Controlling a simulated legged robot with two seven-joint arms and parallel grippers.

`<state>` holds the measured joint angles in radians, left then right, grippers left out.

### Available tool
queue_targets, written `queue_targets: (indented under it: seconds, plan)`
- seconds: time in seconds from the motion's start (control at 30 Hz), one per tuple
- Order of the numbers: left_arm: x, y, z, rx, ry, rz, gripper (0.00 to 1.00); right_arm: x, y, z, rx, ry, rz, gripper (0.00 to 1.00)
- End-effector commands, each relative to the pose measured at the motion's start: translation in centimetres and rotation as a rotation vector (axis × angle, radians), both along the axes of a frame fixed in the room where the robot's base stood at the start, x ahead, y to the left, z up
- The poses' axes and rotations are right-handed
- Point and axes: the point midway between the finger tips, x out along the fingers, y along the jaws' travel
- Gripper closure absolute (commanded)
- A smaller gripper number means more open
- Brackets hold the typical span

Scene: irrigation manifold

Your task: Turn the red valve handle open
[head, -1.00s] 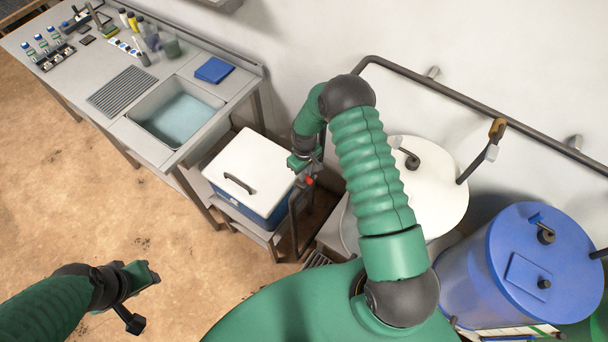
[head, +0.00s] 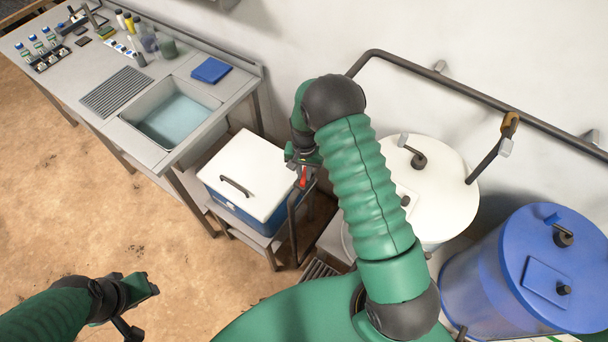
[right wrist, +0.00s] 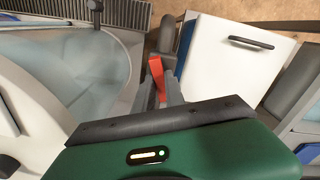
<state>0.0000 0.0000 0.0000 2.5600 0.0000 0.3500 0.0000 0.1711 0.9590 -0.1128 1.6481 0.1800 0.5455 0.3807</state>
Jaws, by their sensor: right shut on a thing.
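The red valve handle (head: 303,177) is on a dark upright pipe (head: 293,225) beside the cooler. In the head view it shows as a short upright red strip just below my right gripper (head: 300,162). In the right wrist view the red handle (right wrist: 157,76) stands between the grey fingers of my right gripper (right wrist: 160,88), which is shut on it. The valve body is mostly hidden by the gripper. My left gripper (head: 142,290) hangs over bare floor at the lower left, away from the valve; its jaw opening is unclear.
A white-lidded blue cooler (head: 258,165) stands just left of the valve. A white barrel (head: 445,190) and a blue barrel (head: 490,285) are to the right. A bench with a sink (head: 170,112) is at the upper left. A dark pipe (head: 460,95) runs along the wall.

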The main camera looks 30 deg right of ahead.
Motion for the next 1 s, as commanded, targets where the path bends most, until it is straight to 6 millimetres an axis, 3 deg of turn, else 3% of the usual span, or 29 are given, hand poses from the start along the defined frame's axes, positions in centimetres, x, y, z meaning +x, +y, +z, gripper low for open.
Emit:
queue_targets:
  seconds: [0.5, 1.0]
  plan:
    - [0.0, 0.0, -1.22, 0.0, 0.0, 0.0, 0.64, 0.53, -0.2, 0.36, -0.004, -0.015, -0.354, 1.0]
    - [-0.01, 0.0, -1.34, 0.0, 0.0, 0.0, 0.64, 0.59, -0.25, 0.46, -0.004, -0.016, -0.426, 1.0]
